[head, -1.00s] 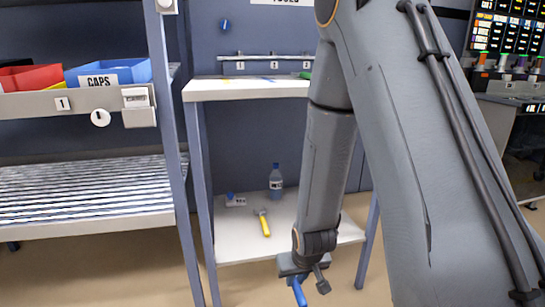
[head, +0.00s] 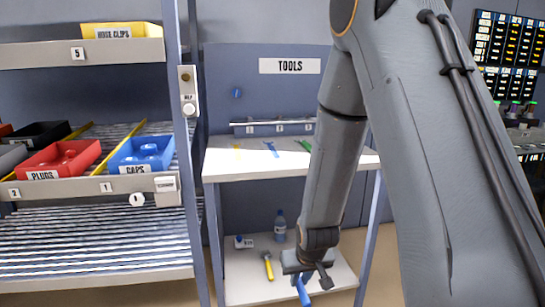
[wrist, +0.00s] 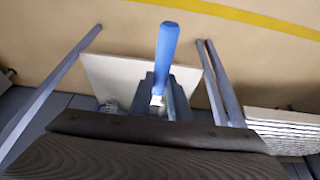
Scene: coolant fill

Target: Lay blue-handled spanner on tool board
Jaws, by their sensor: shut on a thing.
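My gripper (head: 303,272) is shut on the blue-handled spanner (head: 304,291), low in front of the tool stand. The blue handle (wrist: 166,45) points away from the jaws in the wrist view; the spanner's head is mostly hidden between the fingers (wrist: 160,92). The stand has a blue back panel with a TOOLS sign (head: 289,66) and a white top (head: 235,166). Yellow, blue and green tool-like marks lie at the back of that top, below numbered tags; I cannot tell whether they are tools or outlines. Which surface is the tool board is not certain.
The stand's lower shelf (head: 250,290) holds a yellow-handled tool (head: 267,265), a bottle (head: 280,226) and a small box (head: 242,242). A rack with red (head: 60,158) and blue (head: 142,153) bins stands left. The front of the white top is clear.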

